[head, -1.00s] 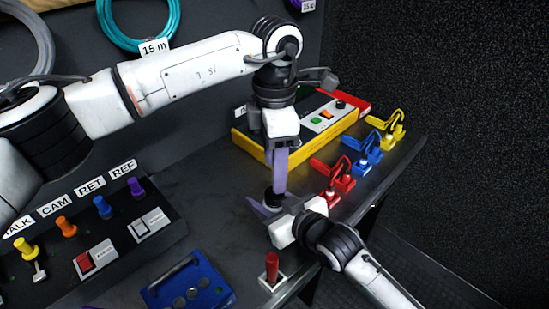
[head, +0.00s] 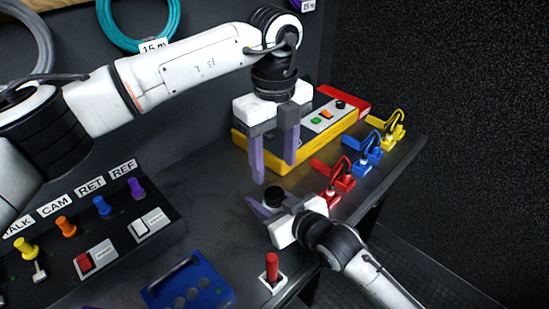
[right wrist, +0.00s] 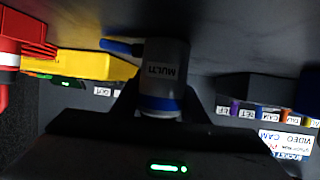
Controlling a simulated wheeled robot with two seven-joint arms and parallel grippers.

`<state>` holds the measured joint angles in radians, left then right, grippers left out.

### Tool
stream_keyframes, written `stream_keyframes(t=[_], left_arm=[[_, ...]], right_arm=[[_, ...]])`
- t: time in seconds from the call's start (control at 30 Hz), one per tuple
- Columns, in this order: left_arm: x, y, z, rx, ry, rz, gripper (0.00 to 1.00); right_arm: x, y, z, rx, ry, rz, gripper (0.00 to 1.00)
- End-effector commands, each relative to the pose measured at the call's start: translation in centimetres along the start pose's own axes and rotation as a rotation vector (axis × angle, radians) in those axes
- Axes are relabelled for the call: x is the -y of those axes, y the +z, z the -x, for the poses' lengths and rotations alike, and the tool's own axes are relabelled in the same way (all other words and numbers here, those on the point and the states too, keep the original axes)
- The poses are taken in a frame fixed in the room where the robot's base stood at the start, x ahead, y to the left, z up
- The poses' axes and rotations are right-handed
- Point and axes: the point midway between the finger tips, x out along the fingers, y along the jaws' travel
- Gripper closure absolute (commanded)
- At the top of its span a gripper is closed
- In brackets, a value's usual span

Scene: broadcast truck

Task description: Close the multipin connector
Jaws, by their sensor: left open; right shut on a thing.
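The multipin connector (right wrist: 163,72) is a grey cylinder marked MULTI with a blue band, seen in the right wrist view between my right gripper's dark fingers. A blue lever (right wrist: 118,46) sticks out beside its far end.
A yellow and red box (head: 300,130) stands behind. Red (head: 340,180), blue (head: 367,155) and yellow (head: 393,132) clamp-like pieces line the table's right edge. A red-handled switch (head: 271,268) and a blue block (head: 187,285) are in front. A label panel (head: 105,235) is left; the table (head: 205,185) between is bare.

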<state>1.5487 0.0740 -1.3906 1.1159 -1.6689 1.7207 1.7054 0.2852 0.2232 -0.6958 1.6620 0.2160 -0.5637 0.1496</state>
Motion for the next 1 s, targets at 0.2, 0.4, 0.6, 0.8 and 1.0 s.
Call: stream_keyframes(t=[0.2,0.4,0.6,0.8,1.0], left_arm=[[0.0,0.0,0.1,0.000,0.000,0.111,0.48],[0.0,0.0,0.1,0.000,0.000,0.115,0.48],[0.0,0.0,-0.4,-0.001,0.002,0.113,0.48],[-0.1,-0.1,-3.1,-0.002,0.004,0.113,0.48],[-0.1,0.0,-6.1,-0.001,0.003,0.113,0.48]], right_arm=[[0.1,0.1,0.0,0.002,-0.001,-0.001,1.00],[0.1,0.1,0.0,0.002,-0.001,-0.001,1.00],[0.1,0.1,0.0,0.002,-0.001,-0.001,1.00],[0.1,0.1,0.0,0.002,-0.001,-0.001,1.00],[0.1,0.1,0.0,0.002,-0.001,-0.001,1.00]])
